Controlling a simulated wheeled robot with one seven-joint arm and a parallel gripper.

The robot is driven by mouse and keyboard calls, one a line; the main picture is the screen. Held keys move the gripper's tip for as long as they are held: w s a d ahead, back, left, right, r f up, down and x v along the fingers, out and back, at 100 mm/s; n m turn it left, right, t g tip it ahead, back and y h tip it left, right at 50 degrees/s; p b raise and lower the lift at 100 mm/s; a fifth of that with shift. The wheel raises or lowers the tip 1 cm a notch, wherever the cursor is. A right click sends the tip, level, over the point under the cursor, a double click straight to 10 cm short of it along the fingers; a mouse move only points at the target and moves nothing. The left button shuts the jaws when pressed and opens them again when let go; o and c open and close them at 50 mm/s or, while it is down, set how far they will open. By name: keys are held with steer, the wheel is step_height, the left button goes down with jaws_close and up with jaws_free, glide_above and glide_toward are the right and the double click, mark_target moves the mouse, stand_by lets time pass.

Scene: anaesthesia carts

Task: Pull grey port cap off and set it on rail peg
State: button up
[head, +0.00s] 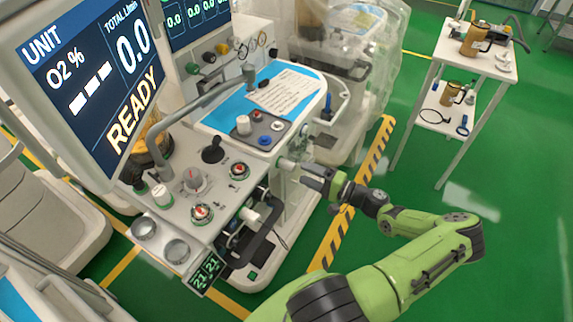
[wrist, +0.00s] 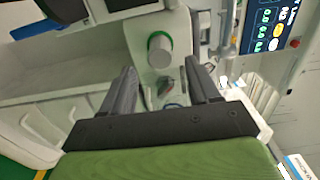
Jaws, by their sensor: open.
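In the wrist view a pale grey cap (wrist: 160,52) with a green ring around its base sits on a white panel. It is ahead of my gripper (wrist: 160,72), between the lines of the two fingers and slightly above their tips in the picture. The fingers are apart with nothing between them. In the head view my gripper (head: 308,176) is at the right side of the anaesthesia machine, beside a pale grey cylinder (head: 287,164) that sticks out there; it appears to be the same cap. I cannot make out the rail peg for certain.
The machine's worktop has a blue mat (head: 222,118), a small tray (head: 262,131) and several knobs. A screen (head: 85,80) stands at the left. A white side table (head: 465,60) with brown jugs is at the back right. Green floor is clear at the right.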

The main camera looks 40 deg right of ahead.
mark_target(294, 168)
steer(key=x, duration=0.6)
steer(key=shift+w, duration=0.4)
stand_by(0.8)
jaws_close()
steer(key=shift+s, duration=0.1)
steer(key=shift+v, duration=2.9)
